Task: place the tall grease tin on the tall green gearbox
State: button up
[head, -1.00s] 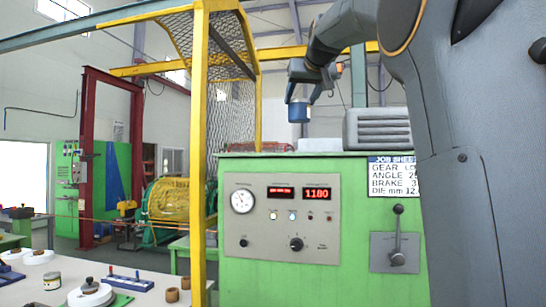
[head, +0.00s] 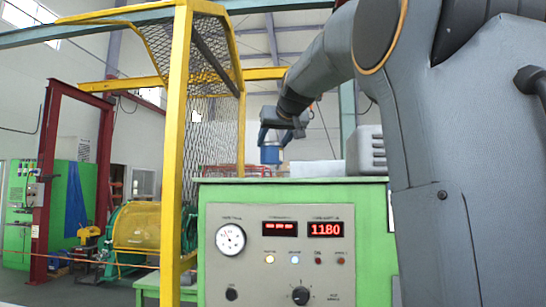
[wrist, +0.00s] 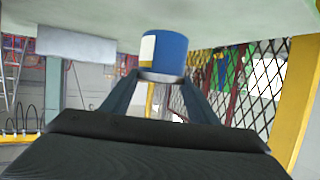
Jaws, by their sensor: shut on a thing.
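The tall grease tin (head: 271,154) is blue and upright in the head view. My gripper (head: 272,141) is shut on it from above. The tin is just above the top edge of the tall green gearbox (head: 372,215), with a small gap in the picture; how far back it is I cannot tell. In the wrist view the tin (wrist: 172,52) shows blue with a pale label, between the fingers of my gripper (wrist: 163,78). A pale surface fills the top of that view beside the tin. The gearbox's top face is hardly visible from the head.
A white block (head: 316,169) and a grey ribbed housing (head: 366,150) stand on the gearbox, right of the tin. A yellow post (head: 175,150) with a mesh guard (head: 212,110) rises at the left. The control panel (head: 279,250) is on the gearbox's front.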

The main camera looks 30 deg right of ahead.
aim_at(275, 152)
jog(key=shift+f+p, duration=0.35)
jog(key=shift+f, duration=1.8)
jog(key=shift+f, duration=0.15)
jog(key=o, duration=1.4)
jog(key=shift+s+r, duration=0.2)
jog(key=shift+s, duration=0.05)
jog(key=b+v, duration=0.4)
jog(key=v, duration=0.7)
jog(key=shift+s, duration=0.25)
